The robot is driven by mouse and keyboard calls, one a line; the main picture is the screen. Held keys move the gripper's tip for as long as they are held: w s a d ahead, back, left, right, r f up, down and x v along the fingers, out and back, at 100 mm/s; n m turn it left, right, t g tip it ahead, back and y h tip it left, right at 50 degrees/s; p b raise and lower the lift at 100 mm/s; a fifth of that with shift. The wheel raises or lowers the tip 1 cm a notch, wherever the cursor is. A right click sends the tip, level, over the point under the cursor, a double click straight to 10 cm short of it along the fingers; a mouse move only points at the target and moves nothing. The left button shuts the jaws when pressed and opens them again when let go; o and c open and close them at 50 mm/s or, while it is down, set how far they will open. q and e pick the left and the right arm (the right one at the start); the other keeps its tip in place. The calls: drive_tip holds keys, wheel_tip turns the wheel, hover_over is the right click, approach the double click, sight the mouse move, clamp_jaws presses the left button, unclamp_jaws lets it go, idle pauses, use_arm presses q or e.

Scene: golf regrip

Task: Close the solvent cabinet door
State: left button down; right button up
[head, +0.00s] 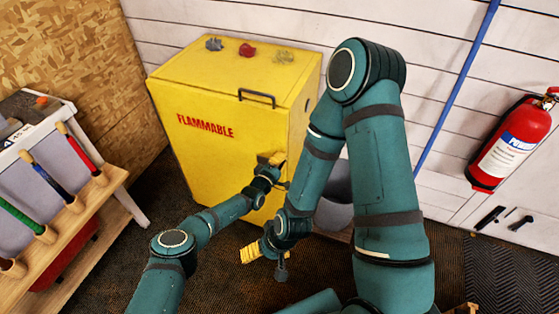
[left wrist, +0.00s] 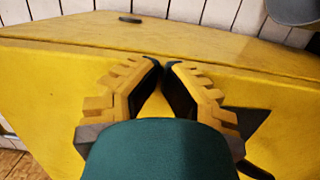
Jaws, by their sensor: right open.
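The solvent cabinet (head: 225,160) is a yellow box with red "FLAMMABLE" lettering. Its door (head: 205,155) has a dark handle (head: 257,97) near the top and looks flush or nearly flush with the body; I cannot tell whether a small gap remains. My left gripper (head: 271,159) is at the door's right side, its fingertips close to the yellow surface; contact is unclear. In the left wrist view its fingertips (left wrist: 162,66) meet almost together with nothing between them. My right gripper (head: 268,257) is open and empty, lower down in front of the cabinet.
Rags (head: 247,50) lie on the cabinet top. A grey bin (head: 338,195) stands right of the cabinet, partly behind my right arm. A wooden rack (head: 85,205) with coloured handles is at left. A red fire extinguisher (head: 510,145) hangs at right.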

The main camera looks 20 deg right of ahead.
use_arm(q)
drive_tip(key=shift+w+r, duration=0.2)
drive_tip(key=shift+r, duration=0.25)
drive_tip(key=v, duration=1.2)
drive_tip(key=shift+s+f, duration=0.2)
drive_tip(key=shift+f, duration=0.25)
